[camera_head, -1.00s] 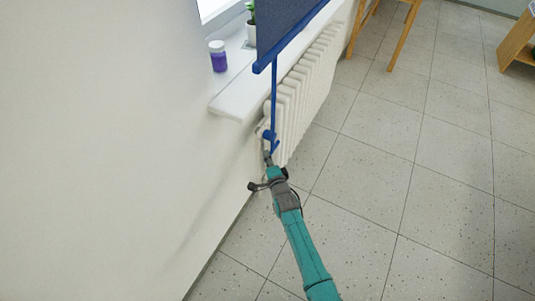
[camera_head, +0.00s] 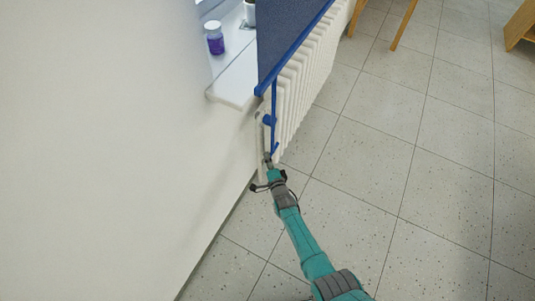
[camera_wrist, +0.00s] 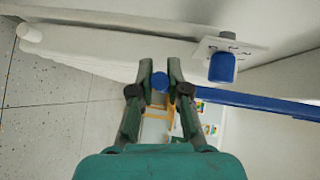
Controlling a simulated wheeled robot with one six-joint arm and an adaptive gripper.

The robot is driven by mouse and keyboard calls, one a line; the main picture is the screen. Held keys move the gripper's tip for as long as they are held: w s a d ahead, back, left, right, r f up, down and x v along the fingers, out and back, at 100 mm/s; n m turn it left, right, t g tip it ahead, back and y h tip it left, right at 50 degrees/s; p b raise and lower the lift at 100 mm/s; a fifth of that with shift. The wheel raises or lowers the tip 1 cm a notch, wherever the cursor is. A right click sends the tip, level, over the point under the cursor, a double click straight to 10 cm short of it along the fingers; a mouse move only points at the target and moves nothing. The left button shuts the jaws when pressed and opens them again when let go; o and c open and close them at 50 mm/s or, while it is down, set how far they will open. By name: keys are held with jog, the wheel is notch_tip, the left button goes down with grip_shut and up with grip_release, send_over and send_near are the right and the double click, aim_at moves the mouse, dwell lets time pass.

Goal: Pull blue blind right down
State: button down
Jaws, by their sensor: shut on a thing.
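The blue blind (camera_head: 285,35) hangs partly lowered in front of the window sill and radiator, with a blue bar (camera_head: 297,50) along its bottom edge. A thin blue pull rod (camera_head: 274,105) hangs from the bar's near end. My gripper (camera_head: 269,160) is low beside the radiator, at the rod's lower end. In the wrist view my gripper (camera_wrist: 159,82) is shut on the round blue grip (camera_wrist: 159,80) between its fingertips.
A white radiator (camera_head: 318,75) stands under the white sill (camera_head: 232,85). A purple jar (camera_head: 215,40) and a white pot (camera_head: 249,12) stand on the sill. The tiled floor (camera_head: 400,150) to the right is clear, with wooden furniture beyond.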

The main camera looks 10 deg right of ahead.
jog(key=shift+d+f, duration=0.1)
jog(key=shift+f, duration=0.2)
jog(key=c, duration=1.1)
grip_release()
jog(key=shift+f, duration=0.1)
jog(key=shift+c, duration=0.2)
jog(key=v, duration=1.2)
